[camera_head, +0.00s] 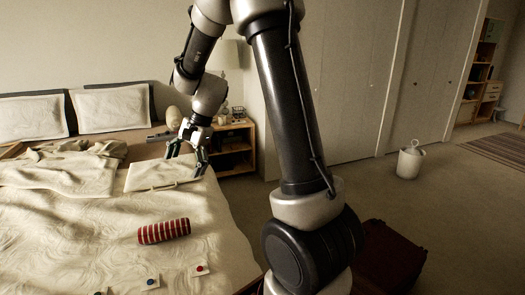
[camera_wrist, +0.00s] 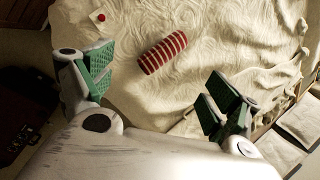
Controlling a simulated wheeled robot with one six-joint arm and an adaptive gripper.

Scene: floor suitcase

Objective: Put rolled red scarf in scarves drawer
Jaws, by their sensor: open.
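The rolled red scarf (camera_head: 164,231), with pale stripes, lies on the cream bedspread in the head view. It also shows at the upper middle of the wrist view (camera_wrist: 163,52). My gripper (camera_head: 185,163) is above the bed, farther back than the scarf and apart from it. Its green-padded fingers are wide open with nothing between them; in the wrist view my gripper (camera_wrist: 158,75) spreads to both sides of the picture below the scarf. I cannot identify a drawer for scarves in either view.
Cards with coloured dots, one of them red (camera_head: 200,269), lie on the bed's near part. A dark red suitcase (camera_head: 395,258) is on the floor, partly behind my arm. A wooden nightstand (camera_head: 235,150) stands beside the bed. A pale bin (camera_head: 409,163) stands on open carpet.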

